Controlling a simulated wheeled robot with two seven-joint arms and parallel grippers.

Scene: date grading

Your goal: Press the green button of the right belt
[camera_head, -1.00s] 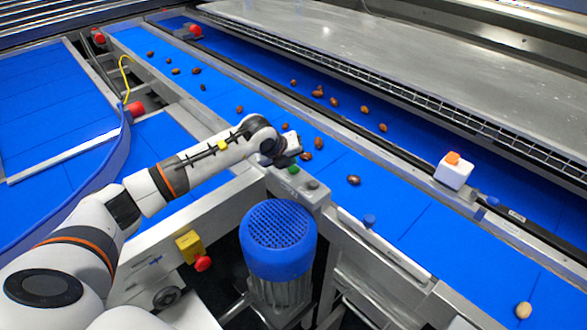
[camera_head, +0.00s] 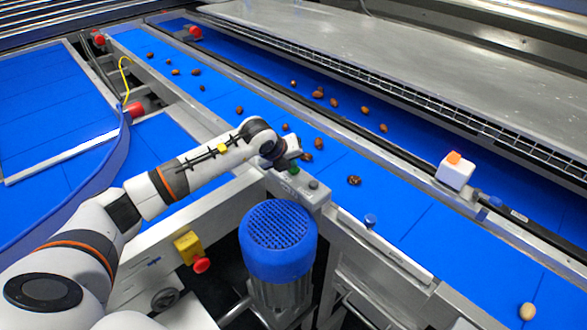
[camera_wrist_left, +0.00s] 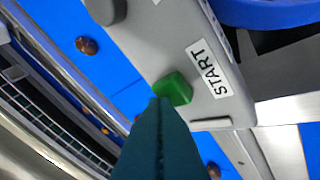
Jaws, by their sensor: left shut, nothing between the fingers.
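The green button (camera_wrist_left: 172,88) sits on a grey control box beside a white START label (camera_wrist_left: 213,68) in the left wrist view. The control box (camera_head: 300,192) stands at the near edge of the right belt (camera_head: 400,205). My left gripper (camera_wrist_left: 160,104) is shut and empty. Its dark fingertips overlap the edge of the green button in the left wrist view; whether they touch it I cannot tell. In the head view the left gripper (camera_head: 288,160) is over the box and partly hides its top. My right gripper is not in view.
A dark round button (camera_wrist_left: 106,8) is on the same box. A blue motor (camera_head: 278,240) stands just in front. A yellow box with a red knob (camera_head: 201,265) is on the frame to the left. Several brown dates (camera_head: 354,181) lie on the belts.

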